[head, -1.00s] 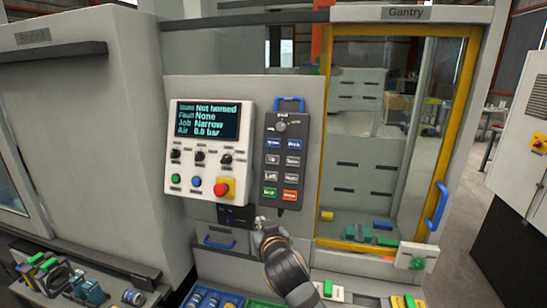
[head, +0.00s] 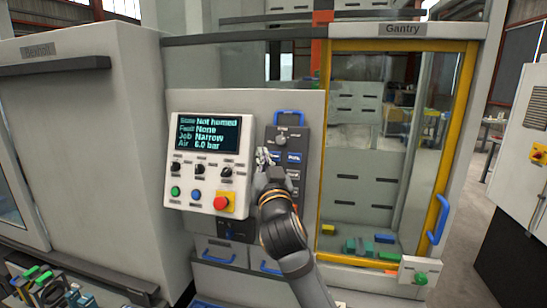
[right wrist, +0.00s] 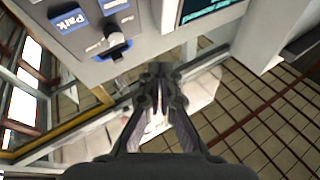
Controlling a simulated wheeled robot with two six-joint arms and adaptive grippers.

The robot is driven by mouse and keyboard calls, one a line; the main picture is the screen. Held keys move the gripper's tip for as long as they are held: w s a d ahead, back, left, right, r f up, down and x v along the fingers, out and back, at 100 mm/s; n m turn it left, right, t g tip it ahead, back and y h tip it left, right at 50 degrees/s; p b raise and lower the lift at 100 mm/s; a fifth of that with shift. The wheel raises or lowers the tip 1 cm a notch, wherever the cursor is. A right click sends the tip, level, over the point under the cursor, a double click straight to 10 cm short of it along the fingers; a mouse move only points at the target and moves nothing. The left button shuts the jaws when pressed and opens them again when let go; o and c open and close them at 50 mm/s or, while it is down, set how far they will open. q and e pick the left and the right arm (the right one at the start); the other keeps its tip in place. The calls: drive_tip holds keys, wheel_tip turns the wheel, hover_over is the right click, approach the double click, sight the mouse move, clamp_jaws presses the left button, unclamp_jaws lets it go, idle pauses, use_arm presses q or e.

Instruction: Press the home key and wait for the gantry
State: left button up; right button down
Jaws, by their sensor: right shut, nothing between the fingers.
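The dark key pendant (head: 305,143) hangs on the grey machine panel. It has a knob at the top and blue keys, one reading Park (right wrist: 68,21) in the right wrist view. My right gripper (head: 263,156) is shut and empty, in front of the pendant's left edge in the head view. My gripper and arm hide the pendant's lower keys, so I cannot make out the home key. In the right wrist view the fingertips (right wrist: 157,72) look apart from the keys. The display (head: 209,134) reads Not homed, Fault None, Job Narrow, Air 6.0 bar. My left gripper is not in view.
Left of the pendant, the control panel (head: 180,203) carries knobs, buttons and a red emergency stop (head: 221,203). On the right, the yellow-framed gantry door (head: 324,140) with a blue handle (head: 438,219) looks closed. Colored blocks (head: 360,246) lie behind its glass.

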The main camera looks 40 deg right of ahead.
sight(272, 158)
drive_tip(key=shift+w+d+f+b, duration=0.5)
drive_tip(key=shift+w+d+b, duration=0.1)
drive_tip(key=shift+w+d, duration=0.4)
drive_tip(key=shift+w+d+f+b, duration=0.5)
drive_tip(key=shift+w+d+b, duration=0.25)
drive_tip(key=shift+d, duration=0.35)
drive_tip(key=shift+w+d+f+b, duration=0.5)
drive_tip(key=shift+w+d, duration=0.45)
drive_tip(key=shift+d, duration=0.1)
drive_tip(key=shift+w+d+f+b, duration=0.15)
drive_tip(key=shift+b, duration=0.2)
drive_tip(key=shift+w+d, duration=0.1)
